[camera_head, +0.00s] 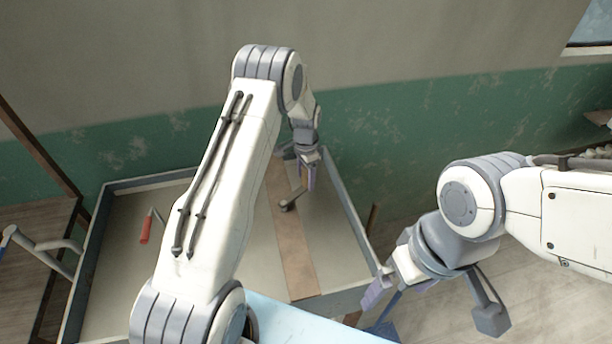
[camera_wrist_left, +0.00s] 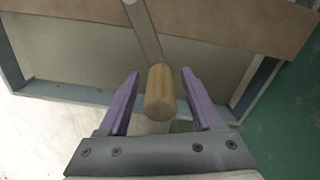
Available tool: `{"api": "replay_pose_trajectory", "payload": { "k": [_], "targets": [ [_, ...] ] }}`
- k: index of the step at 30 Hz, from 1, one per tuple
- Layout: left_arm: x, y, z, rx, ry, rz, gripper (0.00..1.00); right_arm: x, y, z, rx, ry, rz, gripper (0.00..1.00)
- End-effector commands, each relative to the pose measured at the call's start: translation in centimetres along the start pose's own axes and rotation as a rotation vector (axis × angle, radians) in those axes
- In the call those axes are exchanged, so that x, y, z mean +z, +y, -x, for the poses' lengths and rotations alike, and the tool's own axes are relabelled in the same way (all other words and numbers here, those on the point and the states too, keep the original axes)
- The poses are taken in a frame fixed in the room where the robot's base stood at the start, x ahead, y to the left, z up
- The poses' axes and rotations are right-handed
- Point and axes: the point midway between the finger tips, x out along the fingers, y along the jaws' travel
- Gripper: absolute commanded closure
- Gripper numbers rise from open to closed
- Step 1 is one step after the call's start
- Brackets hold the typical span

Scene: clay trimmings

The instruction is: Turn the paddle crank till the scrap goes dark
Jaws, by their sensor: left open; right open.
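A wooden crank handle (camera_wrist_left: 160,94) lies between the two purple fingers of my left gripper (camera_wrist_left: 160,74) in the left wrist view. The fingers are open, with a gap on each side of it. A flat grey crank arm (camera_wrist_left: 144,30) runs from the handle toward a brown plank. In the head view my left gripper (camera_head: 308,178) is over the tub's far right part, beside the crank (camera_head: 289,205); its handle is hard to make out there. The scrap in the tub (camera_head: 330,222) looks pale grey-beige. My right gripper (camera_head: 380,298) is open and empty near the tub's front right corner.
The brown plank (camera_head: 291,250) spans the grey-rimmed tub. A red-handled tool (camera_head: 146,230) lies at the left. A wooden surface (camera_head: 30,215) stands further left, and a green-and-grey wall (camera_head: 420,120) is behind. My left arm hides the tub's middle.

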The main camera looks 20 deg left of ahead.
Motion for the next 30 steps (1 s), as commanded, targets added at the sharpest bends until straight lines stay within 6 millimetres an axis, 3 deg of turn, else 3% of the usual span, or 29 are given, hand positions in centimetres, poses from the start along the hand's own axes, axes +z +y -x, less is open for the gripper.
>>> {"api": "replay_pose_trajectory", "payload": {
  "k": [4,9,30],
  "targets": [
    [-0.01,0.00,0.00,0.000,0.000,0.000,0.38,0.00,0.00,-0.03,0.000,0.000,0.000,0.00],
    [0.00,0.00,0.02,0.000,0.000,0.000,1.00,0.00,0.00,-0.03,0.000,0.000,0.000,0.00],
    [0.01,0.01,0.07,0.000,-0.001,0.000,1.00,0.00,0.00,-0.02,0.000,0.000,0.000,0.00]
  ]
}}
